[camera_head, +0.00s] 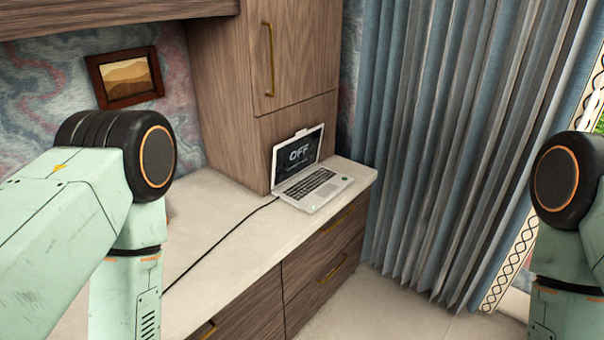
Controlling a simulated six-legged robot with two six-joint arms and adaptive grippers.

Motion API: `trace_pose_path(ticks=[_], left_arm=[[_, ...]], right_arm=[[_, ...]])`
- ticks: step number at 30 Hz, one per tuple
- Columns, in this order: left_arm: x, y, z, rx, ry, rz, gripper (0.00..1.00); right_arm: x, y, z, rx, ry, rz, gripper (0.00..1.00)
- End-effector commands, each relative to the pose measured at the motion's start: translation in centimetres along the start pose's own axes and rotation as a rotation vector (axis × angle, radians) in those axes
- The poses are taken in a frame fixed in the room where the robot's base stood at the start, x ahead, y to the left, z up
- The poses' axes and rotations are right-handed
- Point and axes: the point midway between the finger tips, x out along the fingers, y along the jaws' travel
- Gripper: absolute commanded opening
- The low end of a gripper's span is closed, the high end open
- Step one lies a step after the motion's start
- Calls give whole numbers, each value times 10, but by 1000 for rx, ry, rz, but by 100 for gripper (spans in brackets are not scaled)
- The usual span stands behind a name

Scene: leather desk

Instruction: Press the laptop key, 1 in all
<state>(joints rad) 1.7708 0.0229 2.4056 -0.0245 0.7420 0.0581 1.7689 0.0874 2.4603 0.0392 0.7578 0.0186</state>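An open silver laptop (312,184) stands on the pale desk top near its right end. Single keys are too small to make out. My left arm fills the left side of the view and my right arm is at the right edge. Neither gripper shows in the view; both are apart from the laptop as far as I can see.
A black cable (222,240) runs from the laptop across the desk top (205,205) to the lower left. A tall wooden cabinet (235,110) stands behind the laptop. Blue-grey curtains (440,130) hang to the right. The desk around the laptop is otherwise clear.

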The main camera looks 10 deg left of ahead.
Motion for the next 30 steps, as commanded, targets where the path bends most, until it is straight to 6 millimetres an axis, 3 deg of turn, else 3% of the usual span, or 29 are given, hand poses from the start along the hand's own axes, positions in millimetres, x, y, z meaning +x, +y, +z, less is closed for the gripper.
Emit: trace_pose_path(ticks=[19, 30], left_arm=[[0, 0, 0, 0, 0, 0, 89], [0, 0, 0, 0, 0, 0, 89]], right_arm=[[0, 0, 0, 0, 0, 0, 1], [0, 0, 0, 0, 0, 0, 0]])
